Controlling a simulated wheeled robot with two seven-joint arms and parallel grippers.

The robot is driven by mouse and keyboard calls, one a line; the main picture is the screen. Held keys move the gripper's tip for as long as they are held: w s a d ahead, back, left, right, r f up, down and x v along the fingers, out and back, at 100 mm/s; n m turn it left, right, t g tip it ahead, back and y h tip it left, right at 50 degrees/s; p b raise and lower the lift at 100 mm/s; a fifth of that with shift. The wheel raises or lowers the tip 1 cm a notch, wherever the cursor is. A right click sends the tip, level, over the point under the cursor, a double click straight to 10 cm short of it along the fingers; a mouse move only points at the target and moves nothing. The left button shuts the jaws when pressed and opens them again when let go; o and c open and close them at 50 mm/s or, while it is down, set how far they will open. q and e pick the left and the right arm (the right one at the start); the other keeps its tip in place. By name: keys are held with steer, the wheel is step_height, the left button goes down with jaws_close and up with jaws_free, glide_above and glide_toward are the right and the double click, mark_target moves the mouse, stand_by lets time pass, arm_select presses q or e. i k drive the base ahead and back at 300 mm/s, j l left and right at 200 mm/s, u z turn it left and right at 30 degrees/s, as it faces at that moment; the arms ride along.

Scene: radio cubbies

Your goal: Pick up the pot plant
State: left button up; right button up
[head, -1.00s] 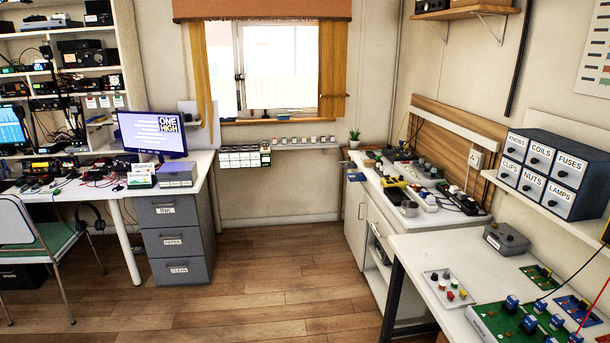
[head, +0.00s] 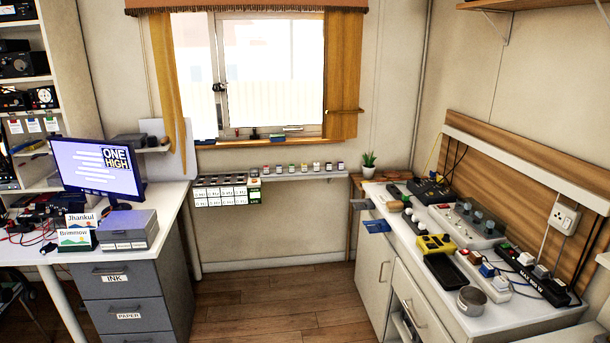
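Neither of my grippers shows in the head view.
The white counter (head: 455,312) on the right holds a yellow device (head: 436,245), a round tin (head: 472,301) and power strips. A desk with a monitor (head: 98,172) and grey drawers (head: 125,300) stands left. The wooden floor (head: 275,305) between them is clear.

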mark_target(369, 169)
steer(key=i+z, duration=0.15)
steer(key=i, duration=0.3)
steer(key=i+j+z, duration=0.2)
steer(key=i, duration=0.25)
steer(key=i+j+z, duration=0.15)
steer(key=i, duration=0.35)
steer(key=i+j+z, duration=0.15)
steer(key=i, duration=0.3)
